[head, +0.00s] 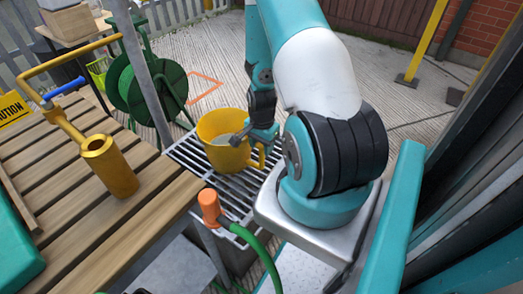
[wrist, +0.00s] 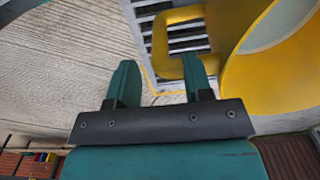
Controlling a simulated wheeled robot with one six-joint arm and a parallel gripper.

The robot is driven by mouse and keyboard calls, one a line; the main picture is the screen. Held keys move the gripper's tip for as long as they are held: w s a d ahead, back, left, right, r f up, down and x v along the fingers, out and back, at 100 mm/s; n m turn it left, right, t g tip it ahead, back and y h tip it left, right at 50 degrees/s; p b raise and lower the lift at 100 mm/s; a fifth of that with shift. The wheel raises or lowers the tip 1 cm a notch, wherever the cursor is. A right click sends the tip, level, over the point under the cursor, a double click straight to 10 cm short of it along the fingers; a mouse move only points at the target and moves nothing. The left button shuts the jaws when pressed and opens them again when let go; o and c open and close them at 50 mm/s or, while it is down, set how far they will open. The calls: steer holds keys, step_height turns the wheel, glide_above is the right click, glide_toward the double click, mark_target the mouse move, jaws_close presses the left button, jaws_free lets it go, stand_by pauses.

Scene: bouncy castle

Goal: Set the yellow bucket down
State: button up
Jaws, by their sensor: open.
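The yellow bucket (head: 211,128) stands upright on the metal grate (head: 192,154) in the head view, apparently resting on its slats. Its handle loop is on the side toward my arm. In the wrist view the bucket (wrist: 286,88) fills the right side. My gripper (wrist: 161,68) is open there, with the handle (wrist: 163,58) at its fingertips, close to the right finger. Whether a finger touches the handle cannot be told.
A slatted wooden table (head: 75,222) with a brass-coloured tool (head: 110,168) is at the left. A green hose reel (head: 150,90) stands behind the grate. An orange hose nozzle (head: 210,208) on a green hose is in front.

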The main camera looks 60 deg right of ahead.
step_height(320, 180, up, 8)
steer(key=shift+r+p, duration=0.1)
steer(key=shift+p, duration=0.55)
steer(key=shift+w+a+r, duration=0.1)
steer(key=shift+a+r, duration=0.05)
steer(key=w+a+r+n+t+y, duration=0.1)
steer(key=w+a+r+n, duration=0.2)
steer(key=a+r+n, duration=0.35)
steer(key=w+a+r+n+y, duration=0.1)
steer(key=w+a+r+n, duration=0.3)
steer(key=a+r, duration=0.5)
steer(key=s+a+r+n, duration=0.3)
steer(key=s+a+n, duration=0.1)
steer(key=a+n, duration=0.1)
steer(key=s+a+r+n+y, duration=0.1)
steer(key=s+a+r+n, duration=0.3)
steer(key=a, duration=0.4)
steer(key=s+a+r+n+g+y, duration=0.1)
steer(key=s+a+r+n, duration=0.2)
steer(key=s+a+n, duration=0.3)
steer(key=shift+a+r, duration=0.35)
steer(key=shift+a, duration=0.1)
steer(key=shift+s, duration=0.1)
